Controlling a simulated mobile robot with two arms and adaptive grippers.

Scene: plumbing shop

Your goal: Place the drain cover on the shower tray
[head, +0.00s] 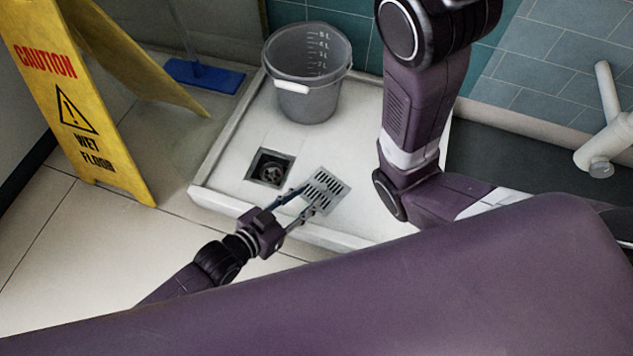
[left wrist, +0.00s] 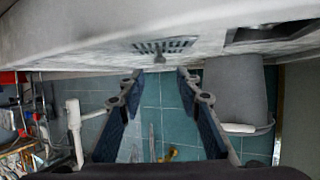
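The drain cover (head: 325,191), a square slotted metal plate, appears to lie on the white shower tray (head: 372,115), right of and nearer than the square drain opening (head: 269,168). My left gripper (head: 309,199) is open, its two fingertips at the cover's near left side. In the left wrist view the cover (left wrist: 163,47) shows just beyond the parted fingertips (left wrist: 160,76), with a small knob-like part between them. No grip on it shows. The drain opening (left wrist: 270,33) is to the right there. My right gripper is out of the head view; only arm links show.
A grey bucket (head: 306,85) stands on the tray behind the drain opening. A yellow caution sign (head: 75,95) stands on the floor at left. A blue floor-tool head (head: 203,76) lies behind it. A pale pipe fitting (head: 608,140) is at far right. My arm links cross the tray's right side.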

